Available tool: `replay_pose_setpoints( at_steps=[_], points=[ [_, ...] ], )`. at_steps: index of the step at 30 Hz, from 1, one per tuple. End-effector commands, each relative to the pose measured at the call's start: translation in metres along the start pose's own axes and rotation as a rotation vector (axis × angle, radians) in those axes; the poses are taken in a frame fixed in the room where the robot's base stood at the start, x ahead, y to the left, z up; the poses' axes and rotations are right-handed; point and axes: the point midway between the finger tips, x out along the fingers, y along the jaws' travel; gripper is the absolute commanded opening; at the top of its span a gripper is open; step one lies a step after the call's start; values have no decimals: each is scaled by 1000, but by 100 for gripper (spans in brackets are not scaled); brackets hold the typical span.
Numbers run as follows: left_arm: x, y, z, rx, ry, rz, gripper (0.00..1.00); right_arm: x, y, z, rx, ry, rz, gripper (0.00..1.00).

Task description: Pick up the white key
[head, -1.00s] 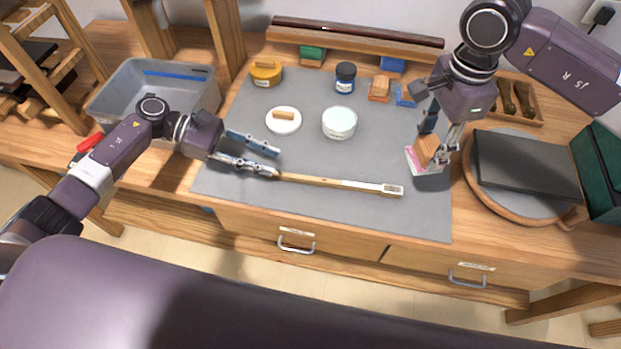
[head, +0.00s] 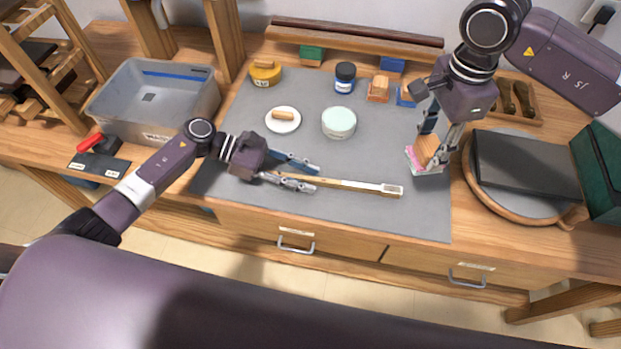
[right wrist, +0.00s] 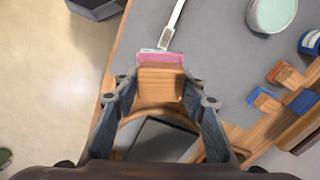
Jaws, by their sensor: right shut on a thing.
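The white key, a long wooden strip (head: 350,185) with a white head at its right end, lies on the grey mat. Its white end also shows in the right wrist view (right wrist: 172,22). My left gripper (head: 315,177) is open at the key's left end. Its fingers lie on either side of the wooden part, apart from each other; whether they touch it I cannot tell. My right gripper (head: 437,140) is shut on a wooden block with a pink underside (right wrist: 160,85), right of the key's white end. Pale material shows under the pink layer.
The grey mat (head: 240,200) also bears a white jar (head: 338,123), a white dish (head: 283,120), a blue jar (head: 345,77) and an amber jar (head: 264,73). A grey bin (head: 190,100) stands left. A round board (head: 480,192) with a dark slab stands right.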

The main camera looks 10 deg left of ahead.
Motion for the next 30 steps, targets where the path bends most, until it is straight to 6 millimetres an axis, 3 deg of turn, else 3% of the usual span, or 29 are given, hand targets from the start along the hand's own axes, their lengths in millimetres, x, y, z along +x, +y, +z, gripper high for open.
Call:
replay_pose_setpoints(
  at_steps=[2, 10, 23, 30],
  points=[
    [0, 0, 0, 0, 0, 0, 29, 0, 0, 0, 0, 0, 0, 19],
    [-1, 0, 0, 0, 0, 0, 0, 0, 0, 0, 0, 0, 0, 19],
    [-2, 0, 2, 1, 0, 1, 0, 0, 0, 0, 0, 0, 0, 19],
    [-15, 1, 32, 6, 1, 2, 0, 0, 0, 0, 0, 0, 0, 19]
  ],
)
